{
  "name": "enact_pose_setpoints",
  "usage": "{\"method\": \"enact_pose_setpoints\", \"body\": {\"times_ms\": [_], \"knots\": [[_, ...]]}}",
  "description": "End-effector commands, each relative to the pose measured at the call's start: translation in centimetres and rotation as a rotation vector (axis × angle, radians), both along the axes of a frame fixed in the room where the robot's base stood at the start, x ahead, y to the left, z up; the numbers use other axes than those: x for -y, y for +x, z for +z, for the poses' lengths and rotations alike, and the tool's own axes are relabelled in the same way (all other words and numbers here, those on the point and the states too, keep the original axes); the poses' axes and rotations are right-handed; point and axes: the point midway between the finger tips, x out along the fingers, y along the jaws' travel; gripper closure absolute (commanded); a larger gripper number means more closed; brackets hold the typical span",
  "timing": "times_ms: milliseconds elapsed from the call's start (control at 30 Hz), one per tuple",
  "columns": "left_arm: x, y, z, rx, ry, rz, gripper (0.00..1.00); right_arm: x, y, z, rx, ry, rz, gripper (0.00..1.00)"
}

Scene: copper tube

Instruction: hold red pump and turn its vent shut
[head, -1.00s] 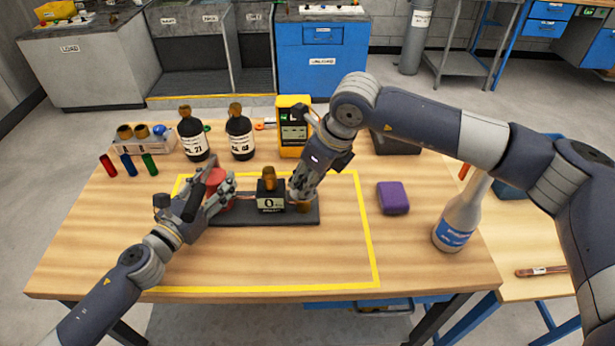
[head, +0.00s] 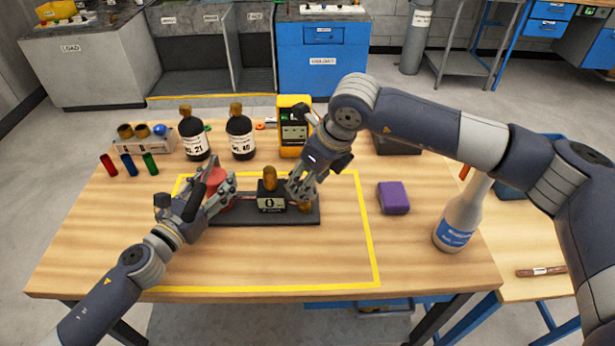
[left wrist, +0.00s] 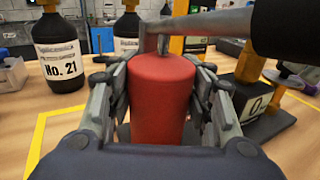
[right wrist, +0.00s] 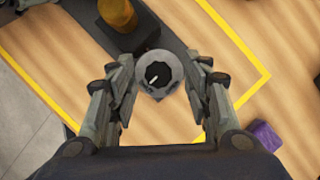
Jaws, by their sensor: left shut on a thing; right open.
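The red pump (head: 214,180) stands at the left end of a dark base plate (head: 240,216). My left gripper (head: 222,188) is shut on the pump, with a finger on each side of its red body (left wrist: 160,98) in the left wrist view. In the right wrist view, a grey round knob (right wrist: 172,84) with a black centre and white pointer mark, apparently the vent, lies between the fingers of my right gripper (right wrist: 160,112). That gripper is open, with gaps on both sides of the knob. In the head view, my right gripper (head: 298,190) hangs over the plate's right end.
A black block with an amber dome (head: 270,180) stands mid-plate between my grippers. Two dark bottles (head: 194,138) and a yellow meter (head: 293,130) stand behind. A purple block (head: 393,198) and a white bottle (head: 458,220) are to the right. The front table area is clear.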

Motion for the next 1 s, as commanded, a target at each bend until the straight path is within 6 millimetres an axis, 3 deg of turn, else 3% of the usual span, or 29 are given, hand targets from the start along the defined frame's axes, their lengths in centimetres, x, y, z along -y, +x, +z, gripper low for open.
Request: {"method": "enact_pose_setpoints", "body": {"times_ms": [233,700,1000], "knots": [[0.0,0.1,0.3,0.004,-0.002,0.001,1.0,0.5,-0.4,1.6,0.001,0.002,-0.001,0.55],[0.0,0.1,0.3,0.004,-0.002,0.001,1.0,3.0,-2.6,9.9,0.001,0.0,0.0,0.55],[0.0,0.1,0.3,0.004,-0.002,0.001,1.0,3.3,-3.1,11.1,-0.001,0.0,0.0,0.55]]}}
